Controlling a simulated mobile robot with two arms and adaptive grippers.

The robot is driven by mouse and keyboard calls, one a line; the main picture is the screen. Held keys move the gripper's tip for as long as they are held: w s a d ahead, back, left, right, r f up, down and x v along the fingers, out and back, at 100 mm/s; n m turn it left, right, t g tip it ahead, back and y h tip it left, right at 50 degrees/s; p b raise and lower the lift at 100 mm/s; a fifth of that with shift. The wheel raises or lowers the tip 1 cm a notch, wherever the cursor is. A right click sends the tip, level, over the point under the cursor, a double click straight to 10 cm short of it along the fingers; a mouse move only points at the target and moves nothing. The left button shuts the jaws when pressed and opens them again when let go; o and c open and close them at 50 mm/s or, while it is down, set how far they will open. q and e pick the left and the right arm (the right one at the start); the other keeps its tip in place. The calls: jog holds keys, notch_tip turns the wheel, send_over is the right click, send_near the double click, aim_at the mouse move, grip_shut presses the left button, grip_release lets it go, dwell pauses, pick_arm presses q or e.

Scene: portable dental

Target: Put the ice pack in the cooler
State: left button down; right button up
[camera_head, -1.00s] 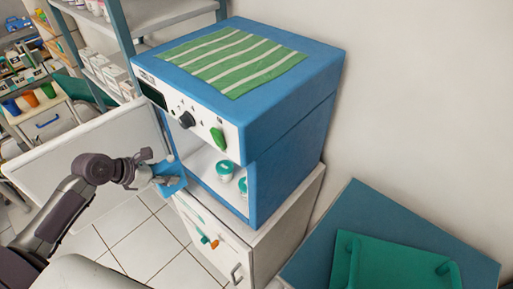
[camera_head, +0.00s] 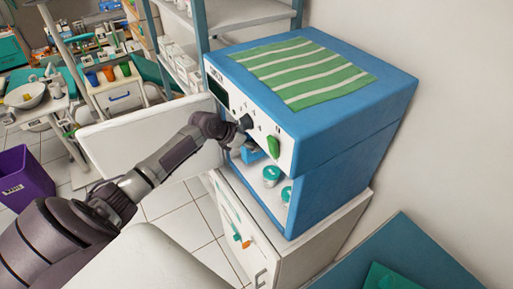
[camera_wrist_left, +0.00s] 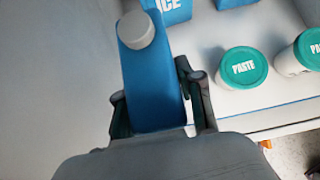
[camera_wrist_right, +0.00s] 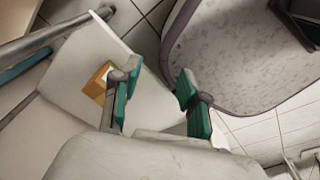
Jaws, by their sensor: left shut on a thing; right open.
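The ice pack (camera_wrist_left: 152,85) is a blue block with a grey round cap. My left gripper (camera_wrist_left: 153,105) is shut around it in the left wrist view. In the head view the left gripper (camera_head: 240,145) is at the open front of the blue cooler (camera_head: 340,165), its fingers partly hidden. Two more blue packs show at the top of the left wrist view, one marked ICE (camera_wrist_left: 172,8). White paste jars with green lids (camera_wrist_left: 243,67) stand to the right of the held pack. My right gripper (camera_wrist_right: 150,92) is open and empty, away from the cooler.
The cooler's white door (camera_head: 125,137) stands open to the left, behind my left arm. A striped green cloth (camera_head: 305,72) lies on the cooler's top. The cooler stands on a white cabinet (camera_head: 300,250). A blue-green surface (camera_head: 365,255) lies to its right.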

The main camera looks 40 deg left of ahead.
pick_arm(q)
jog(key=shift+w+d+r, duration=0.15)
jog(key=shift+w+d, duration=0.15)
jog(key=shift+w, duration=0.4)
notch_tip(320, 180, down, 4)
jog(key=shift+r, duration=0.15)
jog(key=c, duration=0.7)
grip_release()
jog(key=v, duration=0.7)
jog(key=shift+s+r, duration=0.15)
jog(key=shift+s, duration=0.1)
